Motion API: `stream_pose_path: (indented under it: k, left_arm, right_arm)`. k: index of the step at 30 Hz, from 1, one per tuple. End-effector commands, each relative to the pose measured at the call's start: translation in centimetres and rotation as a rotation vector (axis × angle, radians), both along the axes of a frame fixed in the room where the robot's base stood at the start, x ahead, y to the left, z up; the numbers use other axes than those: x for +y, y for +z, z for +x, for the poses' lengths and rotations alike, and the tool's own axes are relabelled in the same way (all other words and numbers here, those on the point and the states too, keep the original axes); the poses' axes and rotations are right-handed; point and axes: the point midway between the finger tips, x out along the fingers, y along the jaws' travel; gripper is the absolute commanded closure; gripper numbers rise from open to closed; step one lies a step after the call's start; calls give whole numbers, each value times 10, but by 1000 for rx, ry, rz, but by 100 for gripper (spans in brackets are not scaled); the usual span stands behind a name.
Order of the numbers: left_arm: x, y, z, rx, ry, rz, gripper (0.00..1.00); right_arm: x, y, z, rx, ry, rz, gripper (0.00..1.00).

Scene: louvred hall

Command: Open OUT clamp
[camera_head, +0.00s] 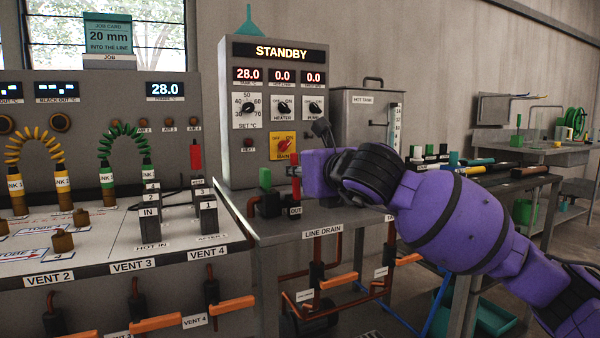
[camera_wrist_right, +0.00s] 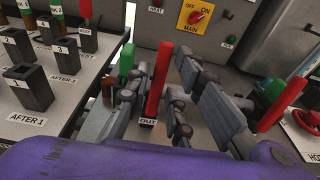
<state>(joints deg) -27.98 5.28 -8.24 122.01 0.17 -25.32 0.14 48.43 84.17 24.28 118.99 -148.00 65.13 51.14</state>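The OUT clamp has an upright red handle (camera_wrist_right: 159,78) with an OUT label (camera_wrist_right: 148,122) at its foot in the right wrist view. In the head view its OUT label (camera_head: 295,211) shows at the front of the heater bench, and the handle is partly hidden by my gripper. My right gripper (camera_wrist_right: 158,66) is open, one finger to the left of the red handle and one to the right. Gaps show on both sides, so I see no clear grip. My left gripper is in neither view.
A green handle (camera_head: 265,178) stands just left of the OUT clamp. The control box (camera_head: 272,115) reads STANDBY close behind it. A hot tank (camera_head: 362,120) is behind my arm.

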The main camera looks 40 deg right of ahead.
Motion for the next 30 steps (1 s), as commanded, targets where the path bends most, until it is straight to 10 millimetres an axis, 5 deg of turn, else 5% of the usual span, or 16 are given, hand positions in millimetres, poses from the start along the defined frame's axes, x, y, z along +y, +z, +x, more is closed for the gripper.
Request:
stream_pose_path:
  k: [14,30]
  left_arm:
    - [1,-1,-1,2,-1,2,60]
    - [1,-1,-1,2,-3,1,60]
  right_arm:
    - [3,-1,-9,4,2,2,69]
    - [25,16,-105,2,0,1,69]
